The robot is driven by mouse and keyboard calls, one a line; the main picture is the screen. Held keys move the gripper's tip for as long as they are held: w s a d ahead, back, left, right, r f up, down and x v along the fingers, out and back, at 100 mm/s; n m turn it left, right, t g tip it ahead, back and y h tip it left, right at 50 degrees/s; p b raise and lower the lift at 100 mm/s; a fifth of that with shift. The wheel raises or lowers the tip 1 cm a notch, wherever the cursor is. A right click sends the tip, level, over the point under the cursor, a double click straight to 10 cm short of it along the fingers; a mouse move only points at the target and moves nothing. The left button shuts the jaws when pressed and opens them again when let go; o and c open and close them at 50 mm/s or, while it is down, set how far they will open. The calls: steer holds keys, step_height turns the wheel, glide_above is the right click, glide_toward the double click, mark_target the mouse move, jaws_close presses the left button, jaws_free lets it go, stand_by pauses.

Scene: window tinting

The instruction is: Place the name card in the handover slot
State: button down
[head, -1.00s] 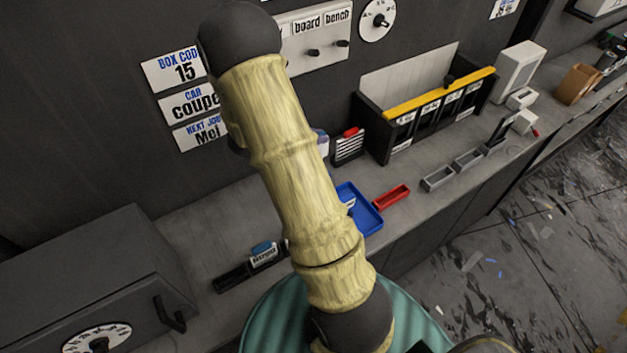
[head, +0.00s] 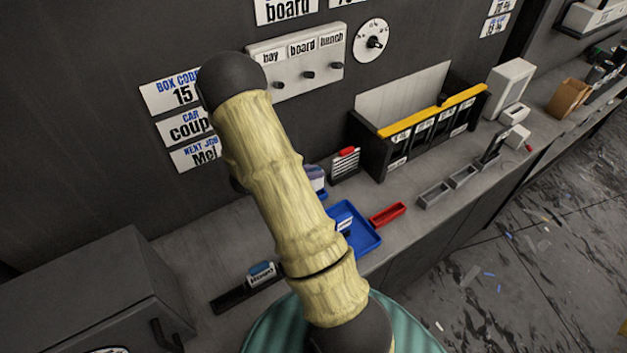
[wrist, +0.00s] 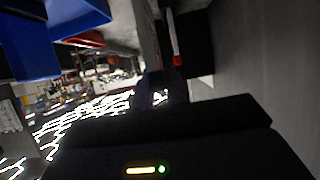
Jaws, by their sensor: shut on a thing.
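My gripper (wrist: 160,92) shows as dark fingers in the wrist view, shut on a thin grey piece (wrist: 149,42) seen nearly edge-on. It appears to be the name card; its printed face does not show. In the head view my arm hides the gripper and what it holds. A black slotted rail (head: 229,301), perhaps the handover slot, lies on the bench left of my arm. A small printed label and a blue-topped piece (head: 261,269) stand at it. I cannot tell how far the held piece is from the rail.
A blue tray (head: 367,240) with a white label and a red tray (head: 388,215) lie right of my arm. A black rack (head: 369,150) with a yellow bar stands behind. A grey cabinet (head: 75,290) fills the lower left. Bare bench lies between cabinet and rail.

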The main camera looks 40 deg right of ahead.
steer(key=shift+s+f+p, duration=0.15)
steer(key=shift+f+p, duration=0.15)
steer(key=shift+f, duration=1.55)
steer(key=shift+f, duration=0.1)
steer(key=c, duration=1.4)
jaws_free()
steer(key=b+v, duration=0.3)
steer(key=v, duration=0.9)
